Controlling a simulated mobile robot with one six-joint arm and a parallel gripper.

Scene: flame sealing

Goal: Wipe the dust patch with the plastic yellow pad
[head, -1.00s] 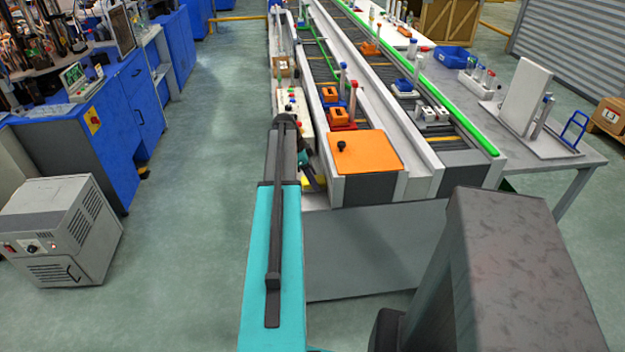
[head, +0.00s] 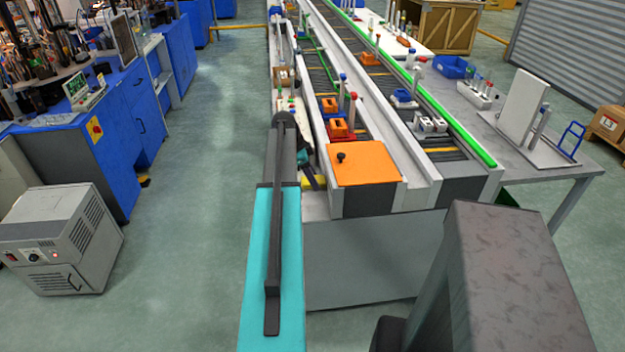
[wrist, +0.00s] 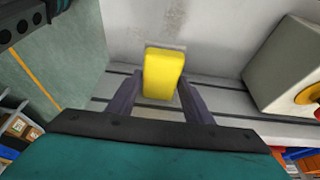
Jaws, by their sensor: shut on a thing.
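The plastic yellow pad (wrist: 163,72) is a rounded yellow block between the two dark fingers of my gripper (wrist: 160,90) in the wrist view. The gripper is shut on it. The pad's far end is close to a light grey surface; I cannot tell if it touches. A faint brownish smudge (wrist: 175,16) on that surface, just beyond the pad, looks like the dust patch. In the head view a bit of yellow, likely the pad (head: 315,183), shows beside the conveyor's near end. My arm hides most of the gripper there, and I cannot make out the dust patch.
A pale box with a red and yellow button (wrist: 308,94) stands right of the pad in the wrist view. An orange plate (head: 365,165) with a black knob covers the conveyor's near end. A grey machine (head: 65,240) stands on the floor at left. Open floor lies between.

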